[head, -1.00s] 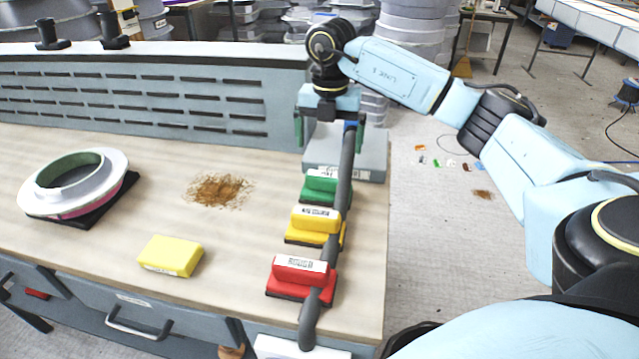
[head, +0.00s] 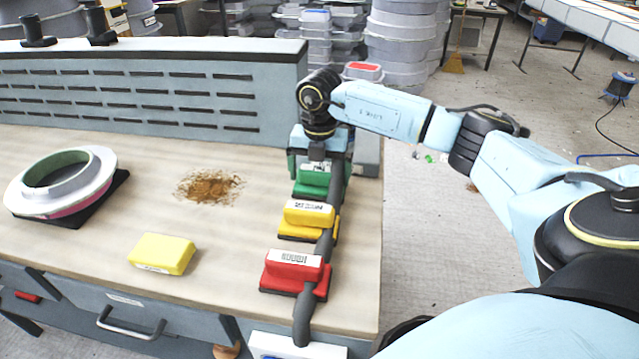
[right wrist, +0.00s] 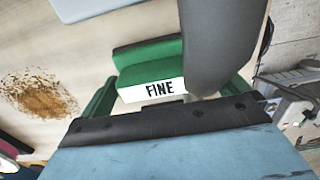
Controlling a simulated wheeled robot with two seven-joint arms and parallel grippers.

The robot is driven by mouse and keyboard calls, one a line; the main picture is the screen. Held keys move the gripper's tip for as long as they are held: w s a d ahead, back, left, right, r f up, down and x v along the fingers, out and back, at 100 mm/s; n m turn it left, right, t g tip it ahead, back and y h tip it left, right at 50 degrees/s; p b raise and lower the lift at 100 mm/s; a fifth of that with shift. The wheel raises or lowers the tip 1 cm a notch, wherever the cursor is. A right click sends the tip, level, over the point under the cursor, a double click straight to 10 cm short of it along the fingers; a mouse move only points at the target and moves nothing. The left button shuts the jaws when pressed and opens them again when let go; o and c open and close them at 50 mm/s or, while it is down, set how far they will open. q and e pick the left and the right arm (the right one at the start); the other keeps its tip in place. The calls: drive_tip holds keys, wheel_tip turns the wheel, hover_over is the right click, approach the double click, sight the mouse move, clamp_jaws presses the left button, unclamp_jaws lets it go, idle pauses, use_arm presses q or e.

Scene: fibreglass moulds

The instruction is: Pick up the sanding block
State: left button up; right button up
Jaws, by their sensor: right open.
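Three sanding blocks with handles stand in a row near the bench's right edge: green (head: 313,182), yellow (head: 308,214) and red (head: 294,268). My right gripper (head: 320,168) is open at the green block, the farthest one. In the right wrist view the green block (right wrist: 148,62), with a white label reading FINE, shows between the green fingers of the gripper (right wrist: 170,95). I cannot tell whether the fingers touch it. A thick grey hose (head: 325,245) runs along the blocks' right side and hides part of the green block in the wrist view. My left gripper is out of view.
A yellow sponge-like block (head: 161,254) lies at the front of the bench. A brown dust patch (head: 209,187) lies mid-bench. A ring-shaped mould (head: 60,183) sits on a black pad at left. A slotted panel (head: 150,95) stands along the back.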

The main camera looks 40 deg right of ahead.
sight(319, 169)
drive_tip(key=c, duration=0.8)
wheel_tip(319, 169, up, 10)
drive_tip(key=shift+r+p, duration=0.1)
drive_tip(key=shift+p, duration=0.4)
